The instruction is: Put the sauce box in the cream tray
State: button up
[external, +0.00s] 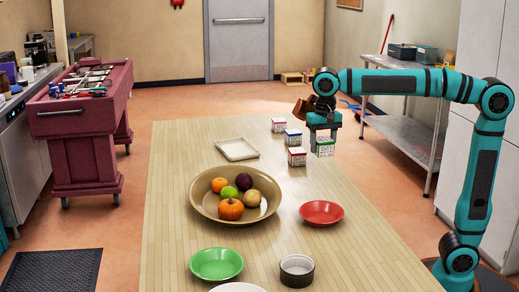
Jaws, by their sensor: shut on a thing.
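The cream tray (237,149) is a shallow, empty, square tray lying on the far part of the wooden table. My gripper (323,132) points down at the table's right edge, shut on a small white box with green markings (325,148). I cannot tell whether this box touches the table or hangs just above it. Three similar small boxes stand nearby: a red-topped one (278,125), a blue-topped one (293,138) and another reddish-topped one (297,157). The labels are too small to read, so I cannot tell which is the sauce box.
A wide tan bowl of fruit (205,213) stands mid-table, in front of the tray. The tabletop between the boxes and the tray is clear.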

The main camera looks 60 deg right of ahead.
jog(key=shift+w, duration=0.1)
jog(key=w+r, duration=0.3)
jog(key=w, duration=0.8)
jog(key=m, duration=0.1)
send_over(237, 150)
notch_tip(237, 150, down, 3)
jog(key=shift+s+a+f, duration=0.1)
jog(key=shift+f, duration=4.6)
jog(key=shift+f, duration=0.1)
jog(key=o, duration=1)
jog(key=shift+o, duration=0.2)
